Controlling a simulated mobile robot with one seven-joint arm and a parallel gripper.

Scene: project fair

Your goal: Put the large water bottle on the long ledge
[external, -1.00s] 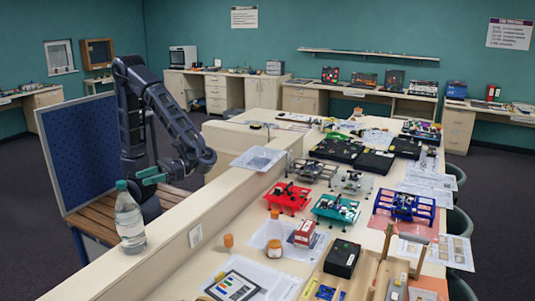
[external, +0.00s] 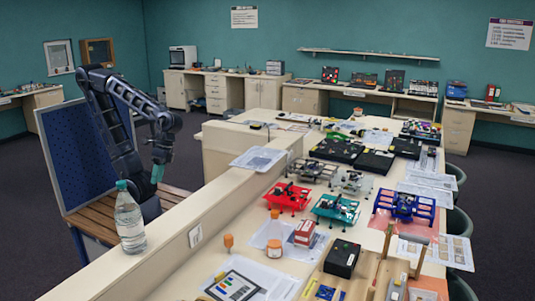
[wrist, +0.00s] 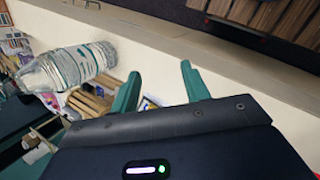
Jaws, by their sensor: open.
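The large water bottle (external: 130,222), clear with a teal cap and a pale label, stands upright on the near part of the long cream ledge (external: 218,187) that tops the low wall. My gripper (external: 158,172) is behind and to the right of the bottle, over the bench side, apart from it. In the wrist view my gripper (wrist: 160,88) has its two teal fingers spread with nothing between them. The bottle also shows there (wrist: 75,68), lying sideways in the picture to the left of the fingers, with the ledge (wrist: 240,70) behind.
A slatted wooden bench (external: 95,222) and a blue pegboard (external: 75,150) stand left of the ledge. The table on the right holds several kits, an orange-capped jar (external: 274,246) and papers. The ledge between bottle and tray is clear.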

